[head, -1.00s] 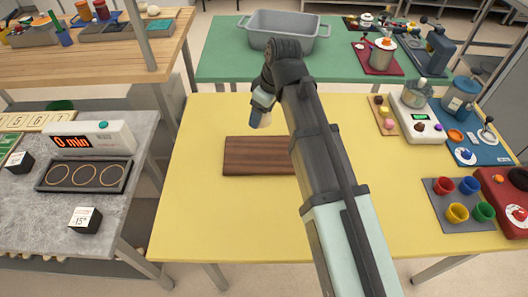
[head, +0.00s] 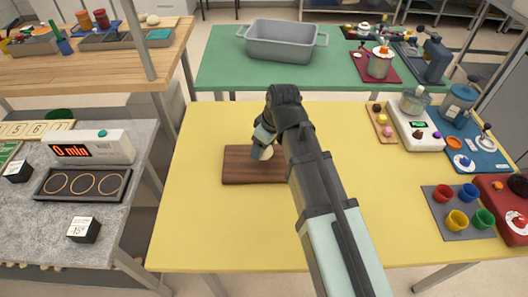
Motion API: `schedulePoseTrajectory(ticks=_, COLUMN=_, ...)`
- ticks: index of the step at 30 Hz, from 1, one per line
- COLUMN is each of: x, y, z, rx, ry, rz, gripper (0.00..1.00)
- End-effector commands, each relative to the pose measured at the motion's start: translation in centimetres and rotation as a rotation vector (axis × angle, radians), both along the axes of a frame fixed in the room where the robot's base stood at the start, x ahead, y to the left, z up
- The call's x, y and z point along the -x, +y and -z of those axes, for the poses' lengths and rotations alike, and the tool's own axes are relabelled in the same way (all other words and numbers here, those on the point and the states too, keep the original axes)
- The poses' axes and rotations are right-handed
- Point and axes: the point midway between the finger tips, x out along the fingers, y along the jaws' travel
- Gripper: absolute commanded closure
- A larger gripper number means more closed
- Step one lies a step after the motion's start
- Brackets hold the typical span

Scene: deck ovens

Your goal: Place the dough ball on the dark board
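The dark board (head: 238,166) lies on the yellow table, left of its middle. My gripper (head: 262,149) points down over the right part of the board, and my arm covers the board's right end. A pale round dough ball (head: 266,154) shows at the fingertips, partly hidden by the gripper. The gripper appears shut on it. The ball is low over the board; I cannot tell whether it touches the wood.
A grey tub (head: 282,42) stands on the green table behind. At right are a small tray of coloured balls (head: 382,121), a white scale (head: 418,130) and a mat of coloured cups (head: 458,222). The yellow table's left and front are clear.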

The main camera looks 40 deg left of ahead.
Motion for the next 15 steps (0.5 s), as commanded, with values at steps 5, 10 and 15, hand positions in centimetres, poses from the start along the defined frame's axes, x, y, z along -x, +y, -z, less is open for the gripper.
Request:
schedulePoseTrajectory(ticks=5, x=0.0, y=-0.1, z=1.8, rx=0.002, ry=0.001, rz=0.0, gripper=0.62)
schedulePoseTrajectory(ticks=10, x=0.0, y=0.0, z=3.2, rx=0.0, ry=0.0, rz=0.0, gripper=0.62)
schedulePoseTrajectory(ticks=15, x=0.0, y=0.0, z=3.3, rx=0.0, ry=0.0, rz=0.0, gripper=0.62)
